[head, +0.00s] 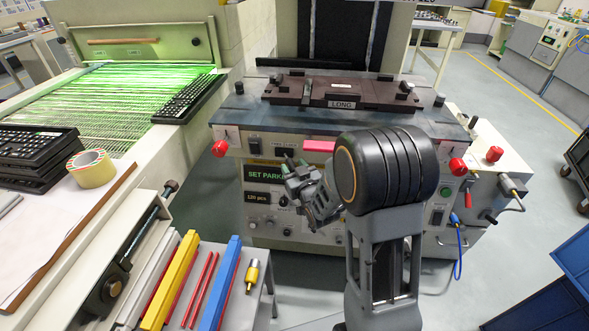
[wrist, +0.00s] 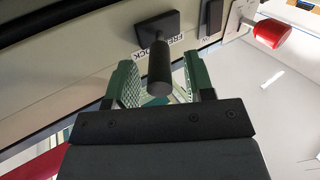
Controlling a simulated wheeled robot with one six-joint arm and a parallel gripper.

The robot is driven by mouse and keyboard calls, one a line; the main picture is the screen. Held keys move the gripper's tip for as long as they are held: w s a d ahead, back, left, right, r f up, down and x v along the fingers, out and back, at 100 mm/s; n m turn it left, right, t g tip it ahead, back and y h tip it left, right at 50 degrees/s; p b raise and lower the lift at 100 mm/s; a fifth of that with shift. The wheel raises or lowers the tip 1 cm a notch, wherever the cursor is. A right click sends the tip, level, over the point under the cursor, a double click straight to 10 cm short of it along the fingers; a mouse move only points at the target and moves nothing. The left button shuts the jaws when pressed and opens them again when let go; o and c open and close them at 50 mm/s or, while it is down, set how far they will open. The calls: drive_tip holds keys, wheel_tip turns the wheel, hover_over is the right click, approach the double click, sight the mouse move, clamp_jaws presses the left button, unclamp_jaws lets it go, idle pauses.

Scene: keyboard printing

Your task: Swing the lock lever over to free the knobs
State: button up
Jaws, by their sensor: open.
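The lock lever (wrist: 159,68) is a dark rod with a thick round grip, standing out from a black plate (wrist: 157,27) on the machine's front. Lettering beside the plate is partly covered, with "LOCK" readable. My gripper (wrist: 161,78) is open, its two green-lined fingers on either side of the lever's grip. In the head view my gripper (head: 291,170) is at the front panel below the top edge, and the lever is hard to make out there. A red knob (head: 220,148) is at the front's left and another (head: 458,167) at the right.
A dark red plate marked "LONG" (head: 342,104) lies on the machine top. A conveyor (head: 100,95) with black keyboard parts (head: 185,100) is at the left. A side table (head: 262,300) with coloured bars stands front left.

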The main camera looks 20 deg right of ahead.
clamp_jaws()
idle(0.5)
